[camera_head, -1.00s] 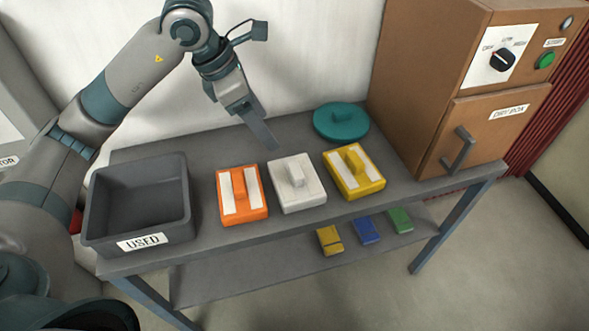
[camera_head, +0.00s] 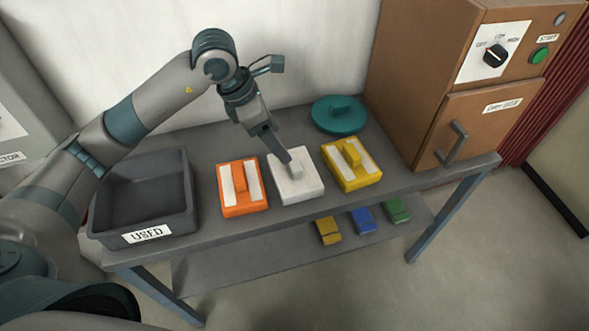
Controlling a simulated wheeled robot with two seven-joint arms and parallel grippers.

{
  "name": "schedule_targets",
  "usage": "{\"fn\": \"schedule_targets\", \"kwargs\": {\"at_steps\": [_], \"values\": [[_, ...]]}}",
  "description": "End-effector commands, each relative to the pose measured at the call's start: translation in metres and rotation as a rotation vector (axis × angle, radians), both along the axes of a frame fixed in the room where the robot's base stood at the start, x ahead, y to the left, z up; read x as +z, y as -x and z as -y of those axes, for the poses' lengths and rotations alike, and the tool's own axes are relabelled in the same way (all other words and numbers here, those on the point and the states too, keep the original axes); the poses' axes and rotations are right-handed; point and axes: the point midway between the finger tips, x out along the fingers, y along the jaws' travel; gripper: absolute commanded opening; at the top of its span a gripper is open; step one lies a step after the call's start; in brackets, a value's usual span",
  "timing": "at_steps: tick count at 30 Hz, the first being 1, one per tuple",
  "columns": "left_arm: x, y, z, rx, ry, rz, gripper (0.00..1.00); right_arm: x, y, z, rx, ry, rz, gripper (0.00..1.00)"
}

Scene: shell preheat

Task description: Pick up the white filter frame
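The white filter frame (camera_head: 302,187) lies on the grey table between an orange frame and a yellow frame. It is a flat block with a raised grip on top. My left gripper (camera_head: 291,163) points down from behind, with its fingertips at the raised grip. The fingers overlap from this angle, so I cannot tell whether they are open or shut, or whether they touch the grip. The far part of the frame's top is partly hidden by the fingers. My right gripper is not in view.
The orange frame (camera_head: 229,202) and yellow frame (camera_head: 368,178) lie close on either side. A grey bin marked USED (camera_head: 185,224) stands at left. A round teal lid (camera_head: 325,122) lies behind. A brown cabinet (camera_head: 420,90) stands at right. Small coloured blocks (camera_head: 363,221) lie on the lower shelf.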

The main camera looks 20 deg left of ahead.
Motion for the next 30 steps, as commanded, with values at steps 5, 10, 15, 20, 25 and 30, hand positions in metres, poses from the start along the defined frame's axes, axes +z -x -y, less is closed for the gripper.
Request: {"fn": "schedule_targets", "kwargs": {"at_steps": [5, 10, 15, 20, 25, 30], "values": [[-0.026, -0.006, 0.010, 0.001, 0.000, -0.004, 0.69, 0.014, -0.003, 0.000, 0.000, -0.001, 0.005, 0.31], [-0.042, -0.010, 0.015, 0.000, 0.001, -0.002, 0.69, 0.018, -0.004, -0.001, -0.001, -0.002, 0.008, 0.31], [-0.046, -0.011, 0.015, 0.000, -0.001, 0.001, 0.69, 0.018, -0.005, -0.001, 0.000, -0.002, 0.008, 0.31], [-0.046, -0.011, 0.015, 0.000, 0.000, 0.000, 0.69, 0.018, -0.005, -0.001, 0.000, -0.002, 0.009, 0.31], [-0.048, -0.011, 0.017, 0.001, 0.001, -0.001, 0.69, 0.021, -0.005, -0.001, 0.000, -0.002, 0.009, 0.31], [-0.060, -0.012, 0.021, 0.000, 0.001, -0.005, 0.69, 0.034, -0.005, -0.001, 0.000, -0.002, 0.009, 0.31]]}}
